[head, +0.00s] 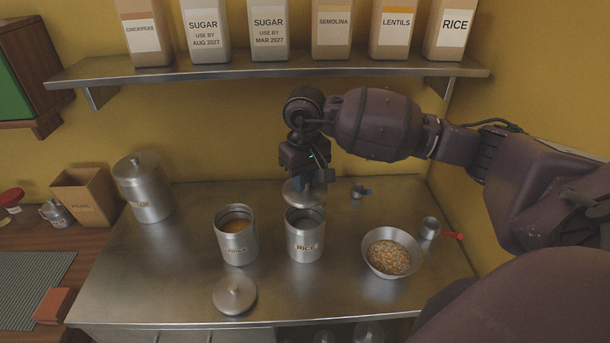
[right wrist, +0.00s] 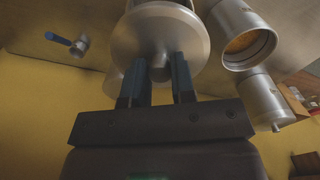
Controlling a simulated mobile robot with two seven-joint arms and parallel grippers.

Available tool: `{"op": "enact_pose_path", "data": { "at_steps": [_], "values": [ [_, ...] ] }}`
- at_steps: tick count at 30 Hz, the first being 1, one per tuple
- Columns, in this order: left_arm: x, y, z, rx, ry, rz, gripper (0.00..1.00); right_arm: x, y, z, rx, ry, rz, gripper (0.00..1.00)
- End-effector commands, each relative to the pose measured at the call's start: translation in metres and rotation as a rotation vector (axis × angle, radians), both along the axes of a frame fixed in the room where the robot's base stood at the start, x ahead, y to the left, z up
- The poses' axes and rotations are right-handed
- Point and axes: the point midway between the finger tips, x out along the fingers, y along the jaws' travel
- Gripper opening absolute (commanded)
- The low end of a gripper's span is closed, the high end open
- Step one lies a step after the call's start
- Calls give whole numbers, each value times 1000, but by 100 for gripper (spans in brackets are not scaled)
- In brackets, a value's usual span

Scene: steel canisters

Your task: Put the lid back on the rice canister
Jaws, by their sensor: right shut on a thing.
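The open steel rice canister (head: 305,240), labelled RICE, stands upright in the middle of the steel counter. My right gripper (head: 309,184) is shut on the knob of a round steel lid (head: 291,194). The lid is held just above and behind the canister's mouth in the head view; whether it touches the rim I cannot tell. In the right wrist view the lid (right wrist: 187,38) sits with its knob between the fingertips (right wrist: 160,72) and hides most of the canister behind it. A second steel lid (head: 234,296) lies on the counter at the front. My left gripper is not in view.
An open canister (head: 237,245) with orange contents stands left of the rice canister. A closed canister (head: 145,190) is at back left. A shelf (head: 270,72) hangs above.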

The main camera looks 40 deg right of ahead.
Motion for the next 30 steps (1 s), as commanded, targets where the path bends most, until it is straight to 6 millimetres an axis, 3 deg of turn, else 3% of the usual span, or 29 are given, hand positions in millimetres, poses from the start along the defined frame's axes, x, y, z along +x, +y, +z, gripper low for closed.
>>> {"op": "enact_pose_path", "data": {
  "at_steps": [14,19,30],
  "values": [
    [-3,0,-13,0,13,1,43,0,1,-37,1,1,-1,0],
    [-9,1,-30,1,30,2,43,0,0,-50,0,1,-1,0],
    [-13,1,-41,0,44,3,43,0,0,-59,0,-1,-1,0]
  ]
}}
